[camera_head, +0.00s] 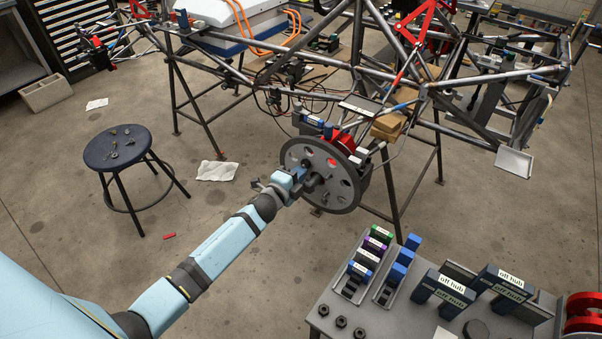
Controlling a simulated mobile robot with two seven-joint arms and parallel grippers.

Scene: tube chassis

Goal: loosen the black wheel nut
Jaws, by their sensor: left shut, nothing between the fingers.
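The grey wheel disc (330,198) with round holes is mounted on the tube chassis (395,88). My left arm reaches in from the lower left, and my left gripper (305,183) is at the wheel's centre. The gripper is shut, with nothing visible between its fingers. The black wheel nut is not clearly visible; the gripper covers part of the hub, and dark parts there are too small to tell apart. I cannot tell whether the gripper touches the nut. My right gripper is not in view.
A round stool (117,147) with small parts stands at left. The floor between stool and bench is mostly clear.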

